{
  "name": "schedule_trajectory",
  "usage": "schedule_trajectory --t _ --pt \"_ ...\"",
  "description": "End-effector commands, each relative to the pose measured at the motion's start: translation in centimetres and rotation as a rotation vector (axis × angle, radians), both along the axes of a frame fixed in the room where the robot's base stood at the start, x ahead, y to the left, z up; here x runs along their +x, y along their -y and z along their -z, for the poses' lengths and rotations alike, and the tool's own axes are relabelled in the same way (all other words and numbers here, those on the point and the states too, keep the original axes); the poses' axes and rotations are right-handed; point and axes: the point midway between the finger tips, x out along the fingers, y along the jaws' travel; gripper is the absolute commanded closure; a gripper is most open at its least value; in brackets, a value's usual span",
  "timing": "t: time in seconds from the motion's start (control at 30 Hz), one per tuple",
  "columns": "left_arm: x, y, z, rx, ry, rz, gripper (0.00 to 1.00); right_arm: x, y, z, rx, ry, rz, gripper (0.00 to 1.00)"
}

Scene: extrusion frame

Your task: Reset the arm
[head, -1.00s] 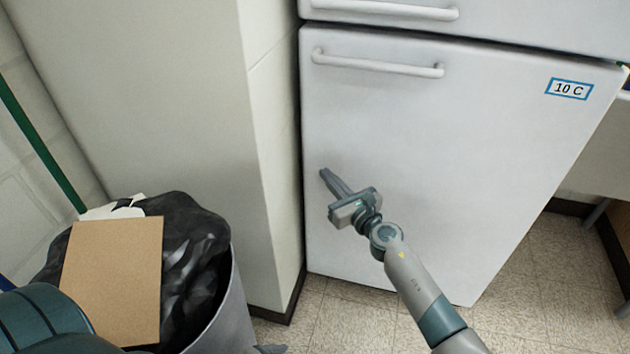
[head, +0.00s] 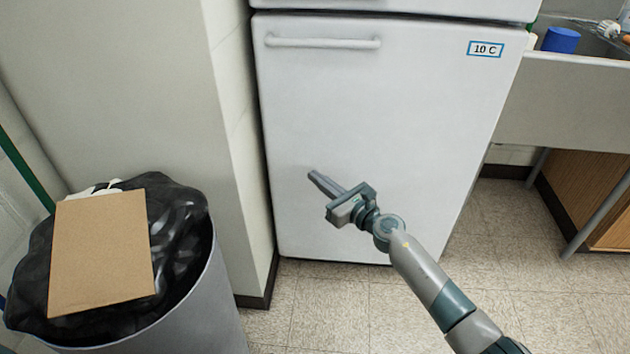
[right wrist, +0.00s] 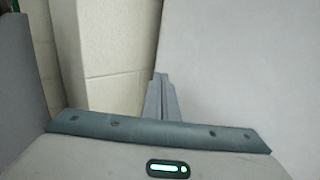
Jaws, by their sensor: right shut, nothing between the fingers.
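My right gripper (head: 318,179) reaches in from the lower right in the head view, in front of the white fridge door. Its fingers are together with nothing between them, and they point up and to the left. It also shows in the right wrist view (right wrist: 161,95), with the closed fingers in front of the wall edge and the pale door. My right arm stretches from the bottom right to the middle of the head view. I cannot see my left gripper.
The white fridge (head: 370,120) has a horizontal handle (head: 323,43) and a "10 C" label (head: 485,49). A grey bin (head: 205,310) with a black bag (head: 180,235) and a cardboard piece (head: 100,250) stands left. A sink (head: 565,100) is at right. Tiled floor (head: 330,305) is clear between.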

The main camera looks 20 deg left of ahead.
Motion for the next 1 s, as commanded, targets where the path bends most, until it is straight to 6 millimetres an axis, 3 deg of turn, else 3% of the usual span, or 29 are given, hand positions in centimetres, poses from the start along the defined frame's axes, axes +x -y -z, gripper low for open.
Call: schedule_trajectory --t 0.43,0.63,0.77,1.0 --pt "-0.3 0.0 0.3 0.003 -0.013 0.000 0.13 -0.2 0.1 0.1 0.017 -0.014 0.007 1.00" --pt "-0.2 0.0 0.3 0.001 -0.010 -0.001 0.13 -1.4 1.2 0.3 0.174 -0.145 0.063 1.00" --pt "-0.2 0.0 0.3 0.001 -0.010 -0.001 0.13 -2.8 3.4 0.8 0.382 -0.320 0.143 1.00" --pt "-0.2 0.0 0.2 0.001 -0.009 -0.002 0.13 -6.6 10.5 3.8 0.879 -0.748 0.345 1.00"
